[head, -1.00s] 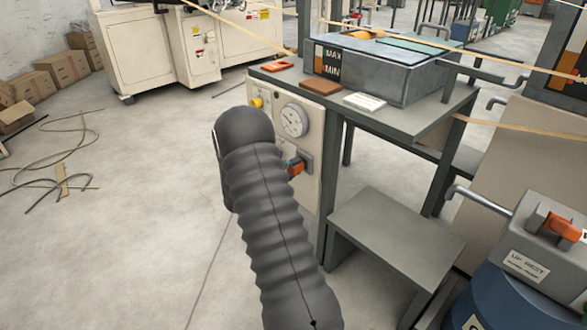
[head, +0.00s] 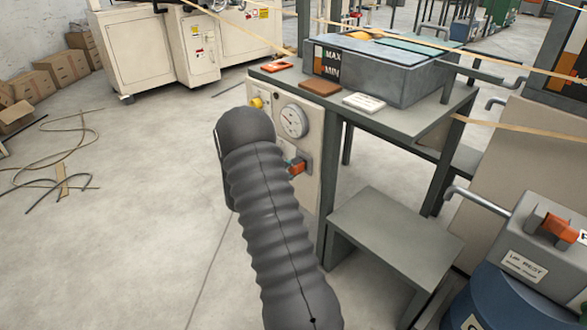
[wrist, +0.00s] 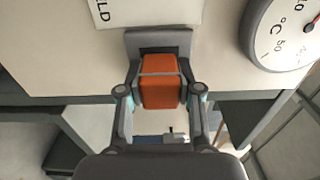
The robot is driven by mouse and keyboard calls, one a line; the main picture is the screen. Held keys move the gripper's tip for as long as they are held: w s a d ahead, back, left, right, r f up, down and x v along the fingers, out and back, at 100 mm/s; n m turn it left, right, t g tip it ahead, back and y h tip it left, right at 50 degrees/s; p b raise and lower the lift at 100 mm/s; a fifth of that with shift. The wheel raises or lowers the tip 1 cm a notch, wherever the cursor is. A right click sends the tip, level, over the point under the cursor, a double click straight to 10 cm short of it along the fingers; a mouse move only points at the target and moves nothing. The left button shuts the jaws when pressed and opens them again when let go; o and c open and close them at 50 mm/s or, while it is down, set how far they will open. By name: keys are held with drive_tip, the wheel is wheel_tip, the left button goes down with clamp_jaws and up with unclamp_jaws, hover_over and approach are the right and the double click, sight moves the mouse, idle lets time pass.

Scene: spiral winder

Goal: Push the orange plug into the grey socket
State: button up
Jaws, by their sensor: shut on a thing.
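The orange plug (wrist: 160,88) is a block with a thin grey band across it. It sits between the two fingers of my gripper (wrist: 160,98), which is shut on it. The grey socket (wrist: 158,41) is on the cream panel just beyond the plug, and its dark opening shows behind the plug's far end. The plug lines up roughly with the opening; I cannot tell how deep its end is in it. In the head view the plug (head: 297,168) shows at the socket (head: 306,157), beside my dark sleeved arm, which hides most of the gripper.
A round dial (head: 293,121) and a yellow knob (head: 257,103) are on the panel near the socket; the dial is also at upper right in the wrist view. A low grey step (head: 395,235) is to the right.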

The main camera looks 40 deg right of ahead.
drive_tip(key=shift+d, duration=0.25)
drive_tip(key=o, duration=1.1)
drive_tip(key=shift+o, duration=0.2)
drive_tip(key=shift+a, duration=0.15)
drive_tip(key=a, duration=1.1)
drive_tip(key=shift+s+a, duration=0.35)
drive_tip(key=shift+s, duration=0.05)
